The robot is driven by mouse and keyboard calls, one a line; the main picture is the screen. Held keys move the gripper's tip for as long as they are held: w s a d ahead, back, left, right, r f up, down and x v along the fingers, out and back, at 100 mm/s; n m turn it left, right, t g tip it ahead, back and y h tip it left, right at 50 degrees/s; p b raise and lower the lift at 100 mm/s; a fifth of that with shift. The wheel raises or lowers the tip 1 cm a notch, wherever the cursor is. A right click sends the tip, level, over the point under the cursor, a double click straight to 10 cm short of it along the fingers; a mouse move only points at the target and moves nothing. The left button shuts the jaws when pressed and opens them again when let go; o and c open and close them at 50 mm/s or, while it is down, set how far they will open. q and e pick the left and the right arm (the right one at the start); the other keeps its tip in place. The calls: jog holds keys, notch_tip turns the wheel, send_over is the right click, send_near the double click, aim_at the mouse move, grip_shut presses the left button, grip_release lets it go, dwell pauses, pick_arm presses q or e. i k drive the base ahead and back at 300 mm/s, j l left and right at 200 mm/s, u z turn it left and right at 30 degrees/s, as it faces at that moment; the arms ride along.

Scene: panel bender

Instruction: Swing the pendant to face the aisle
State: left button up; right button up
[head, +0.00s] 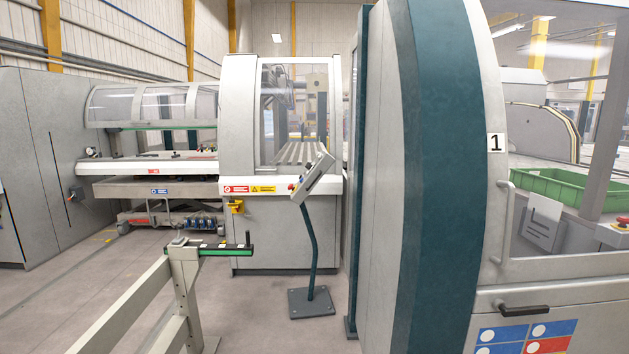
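The pendant (313,177) is a grey control box on a bent dark teal post (311,250). The post stands on a square dark foot plate (311,302) on the floor. The box is tilted, and I see it nearly edge-on, so its face is mostly turned away from my view. Red buttons show at its lower left edge. It stands in front of the light grey machine housing with a clear window (291,110). Neither of my grippers is in the head view.
A large teal and grey machine cabinet (437,150) marked 1 fills the right foreground, close to the pendant's right. A beige rail (135,305) with a green-topped arm (226,251) stands at front left. A green crate (570,187) sits at right. Floor is open at left.

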aim_at(307, 182)
jog(key=i+j+z, duration=0.3)
jog(key=i, duration=0.75)
jog(key=i+j+z, duration=0.3)
jog(key=i+j, duration=0.4)
jog(key=i, duration=0.3)
jog(key=i+j+z, duration=0.3)
jog(key=i+j, duration=0.6)
